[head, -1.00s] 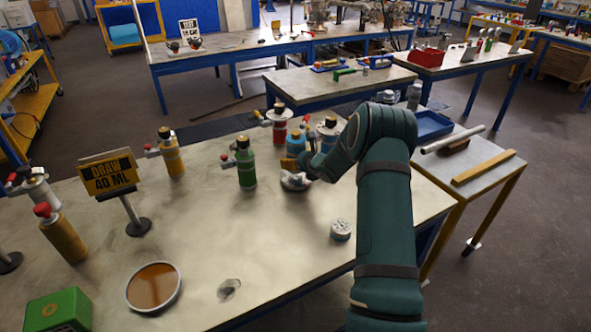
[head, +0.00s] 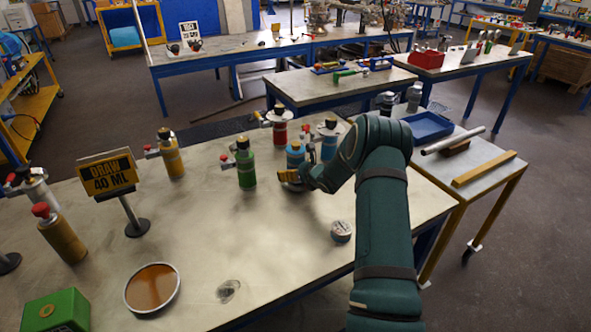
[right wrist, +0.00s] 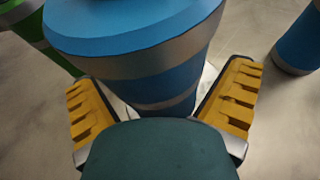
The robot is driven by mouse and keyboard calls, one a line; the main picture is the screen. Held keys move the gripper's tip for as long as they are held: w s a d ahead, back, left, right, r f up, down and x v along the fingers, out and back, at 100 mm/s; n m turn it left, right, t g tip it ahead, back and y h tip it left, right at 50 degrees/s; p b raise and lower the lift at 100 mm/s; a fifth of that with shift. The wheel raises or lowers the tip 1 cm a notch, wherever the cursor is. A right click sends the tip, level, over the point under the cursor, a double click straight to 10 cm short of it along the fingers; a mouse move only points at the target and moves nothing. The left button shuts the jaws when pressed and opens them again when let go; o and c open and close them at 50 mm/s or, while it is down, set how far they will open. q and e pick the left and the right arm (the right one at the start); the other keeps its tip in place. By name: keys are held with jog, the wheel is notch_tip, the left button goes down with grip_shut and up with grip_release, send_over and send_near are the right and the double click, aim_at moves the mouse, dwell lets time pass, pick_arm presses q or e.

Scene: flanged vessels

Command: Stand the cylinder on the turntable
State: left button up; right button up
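A blue cylinder (head: 295,157) with grey bands stands on the near table, partly behind my right gripper. In the right wrist view the blue cylinder (right wrist: 150,65) is wide at its flat top and narrower below. My right gripper (head: 290,182) is low over the table at its near side. Its yellow-padded fingers (right wrist: 163,108) are open on either side of the narrower part, with gaps showing. A round brown disc with a pale rim (head: 153,288) lies at the front left; I cannot tell if it is the turntable. My left gripper is not in view.
A green vessel (head: 245,165) stands left of the gripper; red (head: 278,128) and darker blue (head: 329,142) vessels stand behind. A small grey round piece (head: 341,231) lies near my right arm. A "DRAW 40 ML" sign (head: 109,175) stands left. The table's middle is clear.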

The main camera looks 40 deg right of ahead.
jog(key=shift+r, duration=0.1)
jog(key=shift+s+r, duration=0.15)
jog(key=shift+s, duration=0.15)
jog(key=p+v, duration=0.1)
jog(key=v, duration=1)
jog(key=shift+s, duration=0.15)
